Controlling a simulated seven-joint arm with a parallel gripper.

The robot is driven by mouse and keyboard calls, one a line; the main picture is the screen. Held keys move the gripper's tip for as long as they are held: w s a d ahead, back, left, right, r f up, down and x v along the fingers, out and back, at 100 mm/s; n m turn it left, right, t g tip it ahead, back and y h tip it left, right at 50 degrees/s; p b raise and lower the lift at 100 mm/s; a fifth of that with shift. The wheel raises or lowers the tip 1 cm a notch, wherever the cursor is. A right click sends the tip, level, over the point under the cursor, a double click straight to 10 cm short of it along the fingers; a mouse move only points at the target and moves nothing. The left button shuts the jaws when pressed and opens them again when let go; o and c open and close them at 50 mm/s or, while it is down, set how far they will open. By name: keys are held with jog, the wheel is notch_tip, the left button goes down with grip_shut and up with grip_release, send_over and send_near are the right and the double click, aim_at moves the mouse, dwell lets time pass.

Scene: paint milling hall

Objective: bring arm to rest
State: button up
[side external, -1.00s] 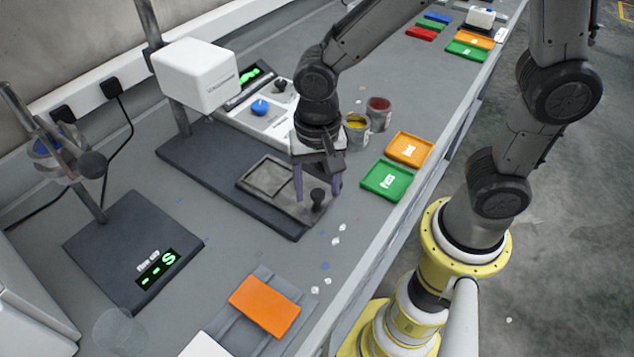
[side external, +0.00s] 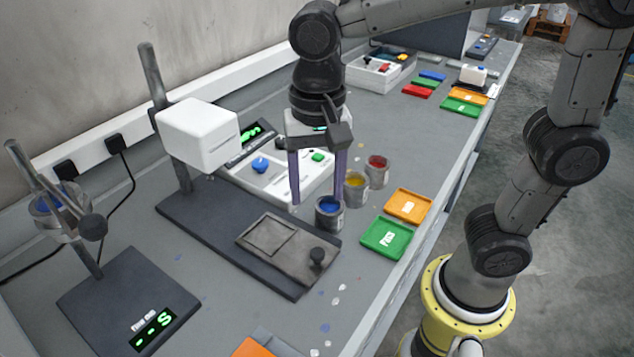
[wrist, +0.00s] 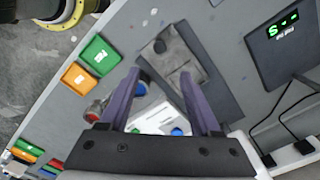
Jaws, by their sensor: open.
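My gripper (side external: 316,190) hangs pointing down above the bench, its two purple fingers apart with nothing between them. In the side view it is above the far end of a dark stand base (side external: 190,212), near the blue paint can (side external: 329,213). The wrist view shows the open fingers (wrist: 158,75) from above, with the grey sliding plate (wrist: 163,50) beyond the tips. That plate (side external: 265,236), with its black knob, lies on the base, clear of the fingers.
A white box head (side external: 197,133) on a post stands left of my gripper. Yellow (side external: 356,187) and red (side external: 377,172) paint cans stand close to its right. Orange (side external: 408,206) and green (side external: 384,238) trays lie near the bench edge. Open air is above.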

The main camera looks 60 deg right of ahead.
jog(key=shift+r, duration=0.1)
jog(key=s+d+n+t, duration=0.5)
jog(key=s+d+n, duration=0.4)
jog(key=d, duration=0.3)
jog(key=shift+s+f+t, duration=0.2)
jog(key=shift+f+t, duration=0.05)
jog(key=shift+t, duration=0.05)
